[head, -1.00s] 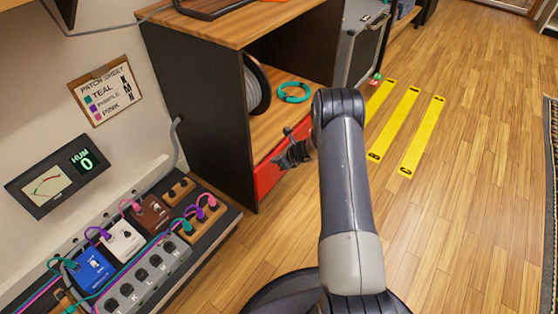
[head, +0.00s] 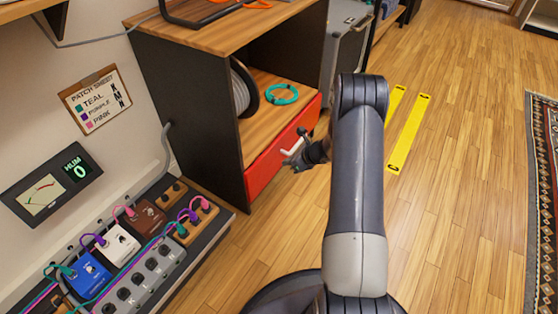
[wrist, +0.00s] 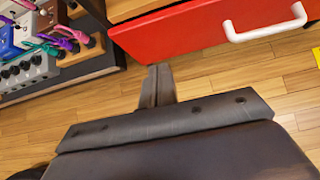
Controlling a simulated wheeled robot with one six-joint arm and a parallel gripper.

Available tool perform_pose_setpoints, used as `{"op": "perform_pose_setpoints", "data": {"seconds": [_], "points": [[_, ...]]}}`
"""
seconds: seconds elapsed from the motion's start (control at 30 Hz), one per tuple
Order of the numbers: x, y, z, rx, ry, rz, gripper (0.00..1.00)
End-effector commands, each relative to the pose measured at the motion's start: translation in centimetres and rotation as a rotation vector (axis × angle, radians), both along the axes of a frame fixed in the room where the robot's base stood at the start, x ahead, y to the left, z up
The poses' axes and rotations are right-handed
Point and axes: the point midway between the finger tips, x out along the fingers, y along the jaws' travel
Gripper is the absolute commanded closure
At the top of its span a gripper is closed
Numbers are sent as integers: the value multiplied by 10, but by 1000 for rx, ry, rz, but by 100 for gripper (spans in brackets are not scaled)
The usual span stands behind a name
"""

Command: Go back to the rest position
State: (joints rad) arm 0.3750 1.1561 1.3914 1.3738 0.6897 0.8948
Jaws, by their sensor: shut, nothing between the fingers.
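My gripper (head: 300,160) is shut and empty. In the head view it is beside the red drawer front (head: 262,172) and its white handle (head: 292,147), which it partly overlaps in the picture. In the wrist view my closed fingers (wrist: 159,84) point toward the drawer (wrist: 180,38), over the wooden floor. The white handle (wrist: 265,32) stands clear to their right there. Nothing is between the fingers. My arm hides part of the floor.
The cabinet (head: 187,110) holds a cable reel (head: 241,90) and a teal cable coil (head: 281,94). A pedalboard (head: 225,213) with several patched pedals stands at the left. Yellow strips (head: 408,135) lie on the floor behind my arm. Open floor (head: 460,210) is at the right, beside a rug (head: 543,170).

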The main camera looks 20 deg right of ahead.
Motion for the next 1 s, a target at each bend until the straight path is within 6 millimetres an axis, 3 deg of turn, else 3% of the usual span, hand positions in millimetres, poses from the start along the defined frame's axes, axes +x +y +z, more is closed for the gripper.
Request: {"op": "perform_pose_setpoints", "data": {"seconds": [0.13,0.57,0.77,1.0], "points": [[-8,-7,11,1,0,-1,100],[-9,-7,10,1,1,0,100],[0,1,-5,0,1,2,100],[25,23,-40,0,1,4,100]]}}
